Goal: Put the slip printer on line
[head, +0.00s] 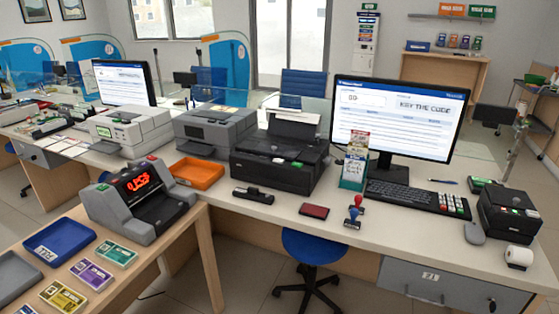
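A black printer (281,158) with a white sheet (295,117) standing in its rear feed sits on the counter, left of the near monitor. A small green light or label shows on its front. A smaller black printer-like box (508,212) with a green mark on top stands at the counter's right end, by a white paper roll (519,257). I cannot tell for certain which of them is the slip printer. The near monitor (398,117) is lit, with a box reading "KEY THE CODE". Neither of my grippers is in view.
A keyboard (400,194) with a coloured keypad (453,205), a mouse (474,233), stamps (354,211) and a red pad (314,211) lie on the counter. A note counter (139,200) and trays occupy the left table. A blue stool (314,247) stands before the counter.

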